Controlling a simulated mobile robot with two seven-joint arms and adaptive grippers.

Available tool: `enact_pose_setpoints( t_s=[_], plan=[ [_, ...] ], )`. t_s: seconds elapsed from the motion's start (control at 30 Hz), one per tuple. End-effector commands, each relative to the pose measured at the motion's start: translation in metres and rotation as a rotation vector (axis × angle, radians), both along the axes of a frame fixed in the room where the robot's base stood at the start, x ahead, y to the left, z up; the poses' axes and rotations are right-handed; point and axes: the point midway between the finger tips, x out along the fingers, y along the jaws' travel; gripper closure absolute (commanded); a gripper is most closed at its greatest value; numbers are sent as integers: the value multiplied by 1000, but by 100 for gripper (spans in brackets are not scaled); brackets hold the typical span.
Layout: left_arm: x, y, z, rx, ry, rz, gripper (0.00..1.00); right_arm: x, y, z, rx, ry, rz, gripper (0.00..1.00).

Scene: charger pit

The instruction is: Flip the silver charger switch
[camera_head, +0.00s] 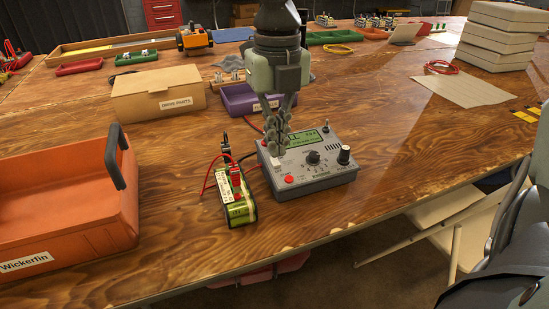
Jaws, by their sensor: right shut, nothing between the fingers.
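My right gripper (278,147) points straight down over the charger's left side, left of the display. Its fingers are shut and empty, and they hide part of the charger's left top. I cannot tell whether the fingertips touch the charger. The silver toggle is clear of the gripper, to its right. My left gripper is not in view.
A green battery pack (241,212) with red and black leads stands close left of the charger. An orange bin (62,250) is at the left. A cardboard box (158,107) and purple bin (238,105) lie behind. The table right of the charger is clear.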

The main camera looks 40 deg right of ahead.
Motion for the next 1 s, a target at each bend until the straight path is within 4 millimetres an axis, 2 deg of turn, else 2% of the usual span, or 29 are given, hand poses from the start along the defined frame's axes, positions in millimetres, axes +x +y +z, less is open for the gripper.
enact_pose_setpoints(
  t_s=[1.0],
  plan=[
    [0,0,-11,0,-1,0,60,0,0,-10,0,0,0,100]
  ],
)
